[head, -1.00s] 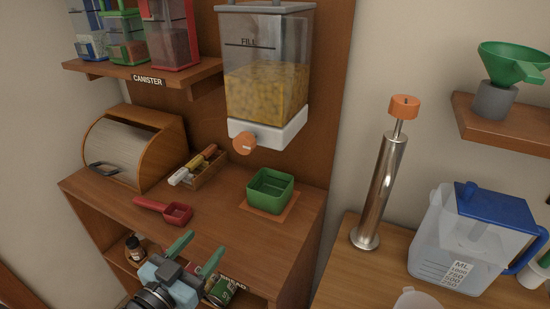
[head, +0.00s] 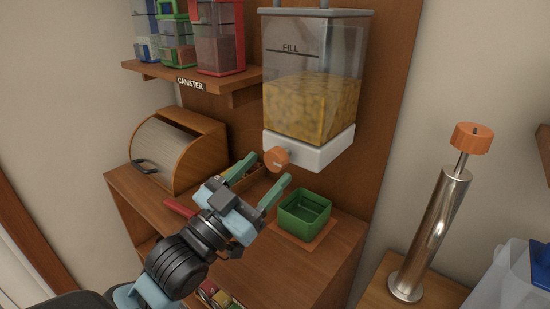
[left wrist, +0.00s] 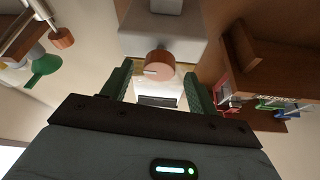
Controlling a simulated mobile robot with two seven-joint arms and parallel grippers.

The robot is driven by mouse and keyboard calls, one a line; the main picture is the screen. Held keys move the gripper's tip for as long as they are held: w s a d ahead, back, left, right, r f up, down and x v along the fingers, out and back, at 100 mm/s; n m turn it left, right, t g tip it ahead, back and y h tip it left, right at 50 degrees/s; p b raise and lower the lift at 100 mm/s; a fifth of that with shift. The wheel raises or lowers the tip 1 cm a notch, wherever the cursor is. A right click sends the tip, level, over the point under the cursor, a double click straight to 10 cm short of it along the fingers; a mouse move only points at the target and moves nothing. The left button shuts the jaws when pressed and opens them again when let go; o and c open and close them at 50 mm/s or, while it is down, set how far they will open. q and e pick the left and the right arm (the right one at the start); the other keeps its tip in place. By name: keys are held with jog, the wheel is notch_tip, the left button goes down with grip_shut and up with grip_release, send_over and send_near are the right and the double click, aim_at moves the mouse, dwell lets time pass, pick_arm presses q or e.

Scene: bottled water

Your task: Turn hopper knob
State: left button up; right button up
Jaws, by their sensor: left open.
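The hopper (head: 312,85) is a clear bin of yellow grain with a white base, mounted on the wooden back panel. Its round orange knob (head: 276,158) sticks out from the front of the base. My left gripper (head: 264,174) is open, just below and in front of the knob, with its green fingers pointing up toward it. In the left wrist view the knob (left wrist: 159,65) shows beyond the fingertips, between them and slightly above; contact is not visible. A green square cup (head: 304,215) stands under the hopper on an orange mat. My right gripper is not in view.
A wooden roll-top box (head: 178,150) stands left on the cabinet. A shelf of canisters (head: 190,77) hangs above it. A red scoop (head: 180,208) lies partly behind my arm. A steel cylinder with an orange top (head: 432,225) stands at right.

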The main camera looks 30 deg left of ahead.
aim_at(272, 165)
pick_arm(q)
jog(key=shift+x, duration=1.95)
jog(key=shift+p, duration=0.3)
jog(key=c, duration=1)
